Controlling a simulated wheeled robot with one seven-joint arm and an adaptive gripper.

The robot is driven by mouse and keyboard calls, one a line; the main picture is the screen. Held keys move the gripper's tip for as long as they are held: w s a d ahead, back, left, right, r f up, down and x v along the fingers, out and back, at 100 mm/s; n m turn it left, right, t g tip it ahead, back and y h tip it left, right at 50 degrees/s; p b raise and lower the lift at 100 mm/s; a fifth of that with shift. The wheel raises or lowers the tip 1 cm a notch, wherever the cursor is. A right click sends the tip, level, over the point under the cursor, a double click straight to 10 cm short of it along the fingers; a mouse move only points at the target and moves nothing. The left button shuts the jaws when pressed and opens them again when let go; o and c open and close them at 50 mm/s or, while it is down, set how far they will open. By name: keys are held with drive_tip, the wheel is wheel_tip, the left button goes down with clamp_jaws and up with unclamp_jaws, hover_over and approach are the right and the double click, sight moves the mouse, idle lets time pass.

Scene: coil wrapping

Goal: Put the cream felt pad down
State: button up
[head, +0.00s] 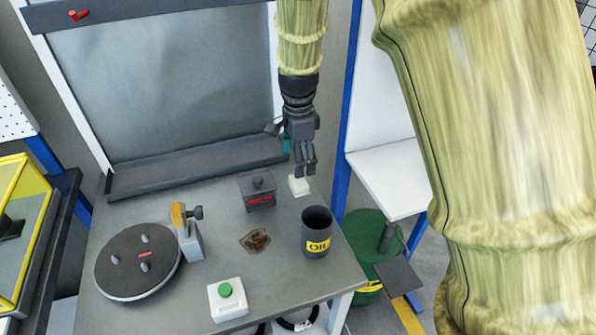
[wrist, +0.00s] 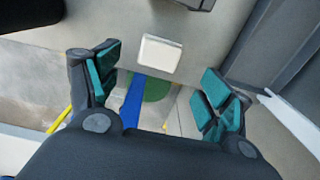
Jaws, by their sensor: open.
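The cream felt pad (head: 299,186) is a small pale block on the grey table, near its right edge at the back. In the wrist view the pad (wrist: 159,54) lies flat near the table edge, ahead of the fingertips and apart from them. My gripper (head: 305,172) is just above the pad in the head view, pointing down. In the wrist view my gripper (wrist: 158,85) is open, with teal finger pads wide apart and nothing between them.
On the table (head: 200,288) stand a dark box with a knob (head: 257,192), an OIL can (head: 316,232), a round turntable (head: 138,262), a clamp-like device (head: 187,235) and a green-button box (head: 228,299). A brown stain (head: 255,240) marks the middle. A green drum (head: 366,237) stands right of the table.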

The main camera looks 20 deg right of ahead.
drive_tip(key=shift+r, duration=1.65)
